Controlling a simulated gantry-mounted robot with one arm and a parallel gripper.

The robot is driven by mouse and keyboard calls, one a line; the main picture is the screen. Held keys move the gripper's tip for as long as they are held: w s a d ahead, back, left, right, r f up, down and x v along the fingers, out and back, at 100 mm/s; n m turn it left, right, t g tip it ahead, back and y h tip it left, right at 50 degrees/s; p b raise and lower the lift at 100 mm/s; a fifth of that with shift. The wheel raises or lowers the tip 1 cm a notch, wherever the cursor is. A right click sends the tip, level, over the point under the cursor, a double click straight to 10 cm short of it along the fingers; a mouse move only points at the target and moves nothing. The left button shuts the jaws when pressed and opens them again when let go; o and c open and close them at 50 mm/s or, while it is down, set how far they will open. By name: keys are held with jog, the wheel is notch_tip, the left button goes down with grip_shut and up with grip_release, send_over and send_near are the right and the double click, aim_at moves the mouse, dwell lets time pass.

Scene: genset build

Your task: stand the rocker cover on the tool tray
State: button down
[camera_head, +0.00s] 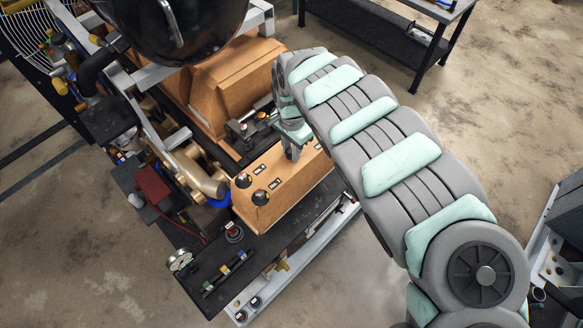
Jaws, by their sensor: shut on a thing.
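The tan box-shaped cover with black knobs and small labels on top, which I take as the rocker cover (275,205), is at the middle of the head view, over the black engine deck. My gripper (292,148) points down at its far upper side, shut on it as far as I can see. The arm hides part of the grip and the cover's right end. I cannot tell whether the cover rests on the deck or is lifted. I cannot clearly make out a tool tray.
A larger tan housing (235,85) stands behind, beneath a black rounded tank (170,25) and grey frame bars. Pipes and a red box (152,184) crowd the left. A black workbench (385,42) stands at the back right. Bare concrete floor lies around.

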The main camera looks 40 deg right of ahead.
notch_tip(320, 180, down, 9)
jog(key=shift+f, duration=0.2)
dwell(0.5)
jog(key=c, duration=1.2)
grip_release()
jog(key=shift+f, duration=0.1)
jog(key=r, duration=1.1)
jog(key=shift+d+p, duration=0.2)
jog(key=shift+p, duration=0.2)
jog(key=shift+a+r, duration=0.15)
jog(key=shift+r, duration=0.5)
